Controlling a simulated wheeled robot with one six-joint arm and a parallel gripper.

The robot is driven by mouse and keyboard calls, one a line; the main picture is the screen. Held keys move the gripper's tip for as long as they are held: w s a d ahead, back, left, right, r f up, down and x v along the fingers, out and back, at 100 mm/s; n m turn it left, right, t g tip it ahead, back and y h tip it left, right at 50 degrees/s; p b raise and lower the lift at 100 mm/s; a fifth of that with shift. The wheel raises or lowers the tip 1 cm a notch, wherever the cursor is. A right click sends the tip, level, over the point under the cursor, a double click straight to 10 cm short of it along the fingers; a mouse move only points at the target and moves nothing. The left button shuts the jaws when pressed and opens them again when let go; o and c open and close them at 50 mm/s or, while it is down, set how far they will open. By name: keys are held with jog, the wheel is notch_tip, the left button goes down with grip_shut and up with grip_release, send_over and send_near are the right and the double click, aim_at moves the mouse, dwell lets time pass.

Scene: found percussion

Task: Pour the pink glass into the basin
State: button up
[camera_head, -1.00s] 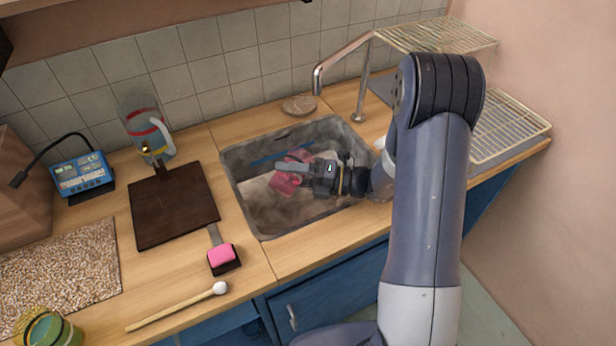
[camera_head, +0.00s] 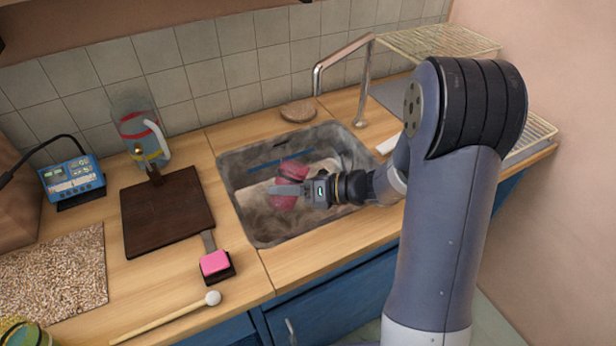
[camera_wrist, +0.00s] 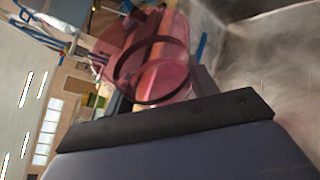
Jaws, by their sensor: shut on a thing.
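The pink glass (camera_head: 289,172) is see-through and sits in my gripper (camera_head: 277,189), over the basin. My gripper is shut on it. In the wrist view the glass (camera_wrist: 150,62) is tilted, with its round dark rim showing; I cannot make out any contents. The basin (camera_head: 252,222) is a worn grey sink set into the wooden counter. Its floor is partly hidden by the glass, my gripper and my arm.
A tap (camera_head: 340,55) stands behind the basin. A round stone-like disc (camera_head: 298,111) lies near it. Left are a dark board (camera_head: 168,215), a pink-topped block (camera_head: 216,264), a mallet (camera_head: 165,318) and a clear jug (camera_head: 140,130). A wire rack (camera_head: 437,40) is at right.

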aim_at(283, 202)
jog(key=shift+s+a+n+h, duration=0.35)
jog(key=shift+n+h, duration=0.05)
jog(key=shift+n, duration=0.3)
jog(key=shift+s+a+f+n+t+h+b, duration=0.45)
jog(key=shift+n+b, duration=0.35)
jog(key=shift+b, duration=0.35)
jog(key=shift+s+a+r+n, duration=0.1)
jog(key=shift+s+r+n, duration=0.25)
jog(key=shift+n, duration=0.15)
jog(key=b, duration=0.1)
jog(key=n+t+h+b, duration=0.1)
jog(key=b, duration=0.1)
jog(key=shift+s+a+f, duration=0.2)
jog(key=shift+s+f, duration=0.1)
jog(key=shift+n, duration=0.3)
jog(key=shift+r, duration=0.1)
